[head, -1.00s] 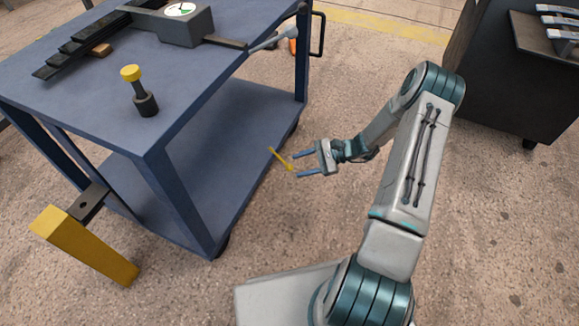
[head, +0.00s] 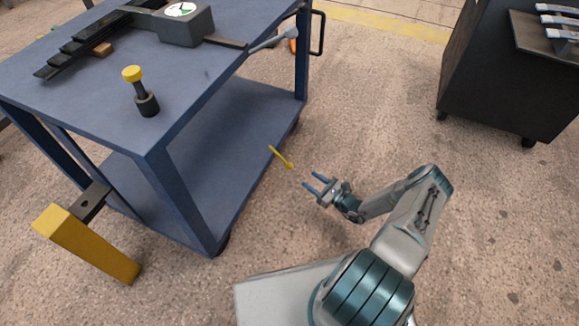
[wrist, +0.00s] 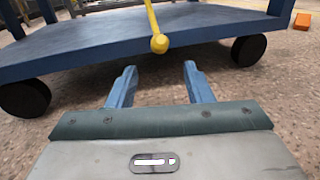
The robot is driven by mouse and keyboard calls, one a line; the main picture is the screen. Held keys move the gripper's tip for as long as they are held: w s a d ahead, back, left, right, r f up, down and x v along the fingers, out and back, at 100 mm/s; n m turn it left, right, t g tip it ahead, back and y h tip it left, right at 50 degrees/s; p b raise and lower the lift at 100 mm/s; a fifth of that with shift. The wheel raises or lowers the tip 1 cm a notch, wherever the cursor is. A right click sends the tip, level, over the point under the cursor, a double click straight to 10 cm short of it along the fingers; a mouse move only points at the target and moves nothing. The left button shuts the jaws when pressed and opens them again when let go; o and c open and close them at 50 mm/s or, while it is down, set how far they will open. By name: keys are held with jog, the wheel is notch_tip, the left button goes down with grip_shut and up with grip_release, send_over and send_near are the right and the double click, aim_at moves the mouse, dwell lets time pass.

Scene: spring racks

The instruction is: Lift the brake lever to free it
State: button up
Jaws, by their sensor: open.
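The brake lever is a thin yellow rod (head: 280,156) at the edge of the blue cart's lower shelf, sticking out over the floor. In the wrist view the yellow lever (wrist: 154,24) comes down to a round knob, which appears just beyond and above the gap between my fingertips. My gripper (head: 310,179) is open and empty, a little to the right of and below the lever's free end in the head view. Its two blue fingers (wrist: 160,68) point toward the cart, apart from the lever.
The blue cart (head: 110,118) stands on wheels at left. Its top carries a yellow-capped post (head: 135,76), a box with a dial (head: 184,26) and dark bars. A yellow block (head: 88,246) juts from its near side. A dark cabinet (head: 490,85) stands at right. Floor between is clear.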

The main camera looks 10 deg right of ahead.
aim_at(290, 165)
jog(key=b+x, duration=0.3)
jog(key=x, duration=0.8)
jog(key=shift+w+a, duration=0.3)
grip_shut()
